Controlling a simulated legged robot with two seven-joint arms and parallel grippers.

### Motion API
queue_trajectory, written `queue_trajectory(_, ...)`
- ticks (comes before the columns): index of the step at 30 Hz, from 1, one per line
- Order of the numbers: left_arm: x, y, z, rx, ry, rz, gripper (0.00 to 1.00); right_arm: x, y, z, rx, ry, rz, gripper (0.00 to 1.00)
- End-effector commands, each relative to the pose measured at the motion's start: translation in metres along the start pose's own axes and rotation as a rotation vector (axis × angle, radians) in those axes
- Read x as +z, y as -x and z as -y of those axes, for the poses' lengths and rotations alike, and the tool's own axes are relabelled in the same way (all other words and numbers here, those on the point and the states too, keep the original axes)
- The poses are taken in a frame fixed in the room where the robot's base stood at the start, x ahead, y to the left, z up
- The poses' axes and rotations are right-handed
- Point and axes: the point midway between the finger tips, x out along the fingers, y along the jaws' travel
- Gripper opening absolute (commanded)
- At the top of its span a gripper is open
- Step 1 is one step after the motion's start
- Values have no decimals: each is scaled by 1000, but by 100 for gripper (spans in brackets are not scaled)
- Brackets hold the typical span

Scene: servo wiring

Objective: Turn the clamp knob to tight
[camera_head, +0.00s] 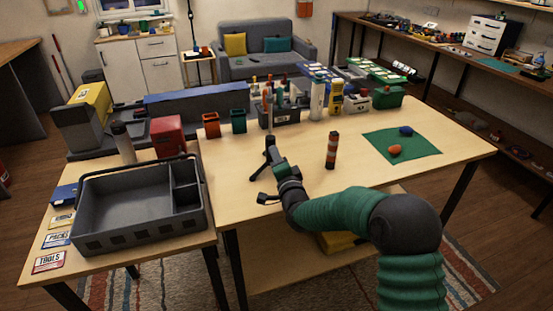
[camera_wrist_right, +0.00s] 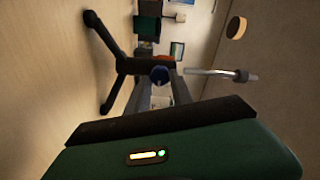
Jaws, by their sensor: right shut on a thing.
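A dark stand (camera_head: 258,168) with splayed legs is on the wooden table, partly hidden by my right gripper (camera_head: 277,164). In the right wrist view, the stand's black legs (camera_wrist_right: 104,38) spread to the left. Any mark of how tight the knob is cannot be made out. My left gripper is in neither view.
An orange and black cylinder (camera_head: 331,150) stands right of the gripper. A green mat (camera_head: 415,151) lies farther right with small objects. A grey tray (camera_head: 130,231) is at the left. A tool caddy (camera_head: 285,118) stands behind. The table (camera_head: 240,190) is clear near its front edge.

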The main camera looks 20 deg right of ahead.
Motion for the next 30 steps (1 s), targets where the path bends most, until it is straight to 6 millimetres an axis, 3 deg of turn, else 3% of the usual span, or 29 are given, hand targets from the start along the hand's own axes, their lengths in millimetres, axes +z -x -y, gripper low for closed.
queue_trajectory(12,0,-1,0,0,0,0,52,3,1,-5,11,-7,6,0)
queue_trajectory(13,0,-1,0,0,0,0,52,3,1,-5,11,-6,6,31)
queue_trajectory(17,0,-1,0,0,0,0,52,2,1,-4,9,-6,4,48)
queue_trajectory(26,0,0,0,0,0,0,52,1,2,-1,3,-5,1,49)
queue_trajectory(30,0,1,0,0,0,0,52,0,15,0,4,-5,2,49)
